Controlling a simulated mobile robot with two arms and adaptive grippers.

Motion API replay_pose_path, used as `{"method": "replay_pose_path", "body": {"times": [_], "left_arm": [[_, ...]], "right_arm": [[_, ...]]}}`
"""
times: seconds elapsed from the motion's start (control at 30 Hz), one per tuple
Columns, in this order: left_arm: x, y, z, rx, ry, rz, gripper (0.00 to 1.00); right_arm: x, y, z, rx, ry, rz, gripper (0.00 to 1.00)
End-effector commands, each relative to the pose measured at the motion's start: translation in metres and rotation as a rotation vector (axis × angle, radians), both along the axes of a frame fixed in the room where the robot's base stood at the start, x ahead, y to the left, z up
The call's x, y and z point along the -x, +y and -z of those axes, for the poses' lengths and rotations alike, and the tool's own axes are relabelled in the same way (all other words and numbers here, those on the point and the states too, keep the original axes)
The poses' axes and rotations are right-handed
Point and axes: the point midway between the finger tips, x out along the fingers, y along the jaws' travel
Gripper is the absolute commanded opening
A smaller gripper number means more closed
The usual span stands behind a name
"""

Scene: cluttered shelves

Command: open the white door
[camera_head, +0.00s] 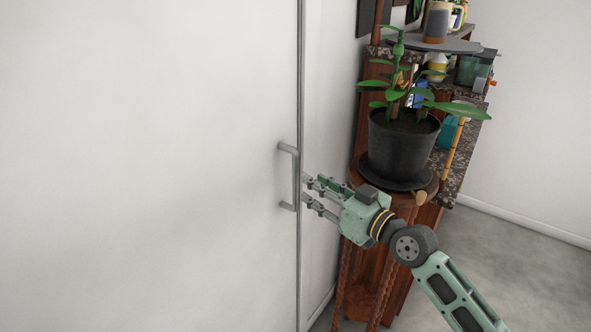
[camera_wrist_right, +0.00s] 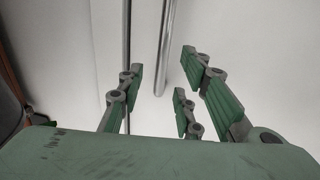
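The white door (camera_head: 150,170) fills the left of the head view and looks shut, with a thin grey edge strip along its right side. Its grey bar handle (camera_head: 296,180) is upright near that edge. My right gripper (camera_head: 306,188) is open just right of the handle, fingers pointing left at it. In the right wrist view the fingers of my right gripper (camera_wrist_right: 160,95) are spread apart with nothing between their tips. The handle bar (camera_wrist_right: 166,50) shows beyond them, apart from the fingers as far as I can see. My left gripper is not in view.
A potted plant (camera_head: 402,145) stands on a wooden stand (camera_head: 386,275) close behind my right gripper. Cluttered shelves (camera_head: 455,155) are beside it. Grey floor (camera_head: 530,270) is open at the lower right.

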Motion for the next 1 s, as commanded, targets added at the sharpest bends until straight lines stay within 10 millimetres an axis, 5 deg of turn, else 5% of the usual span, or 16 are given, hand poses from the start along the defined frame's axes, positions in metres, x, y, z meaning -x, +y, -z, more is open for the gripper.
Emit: {"method": "replay_pose_path", "body": {"times": [0.27, 0.53, 0.93, 1.0], "left_arm": [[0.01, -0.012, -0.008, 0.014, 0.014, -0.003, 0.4], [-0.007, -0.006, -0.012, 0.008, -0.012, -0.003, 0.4], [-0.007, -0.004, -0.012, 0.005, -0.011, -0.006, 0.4], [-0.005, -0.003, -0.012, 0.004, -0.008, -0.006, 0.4]], "right_arm": [[-0.023, 0.026, -0.01, -0.005, -0.009, -0.012, 0.33], [-0.049, 0.05, -0.008, -0.005, -0.009, -0.011, 0.33], [-0.055, 0.055, -0.007, -0.003, -0.009, -0.01, 0.33], [-0.055, 0.055, -0.007, -0.004, -0.009, -0.01, 0.26]]}}
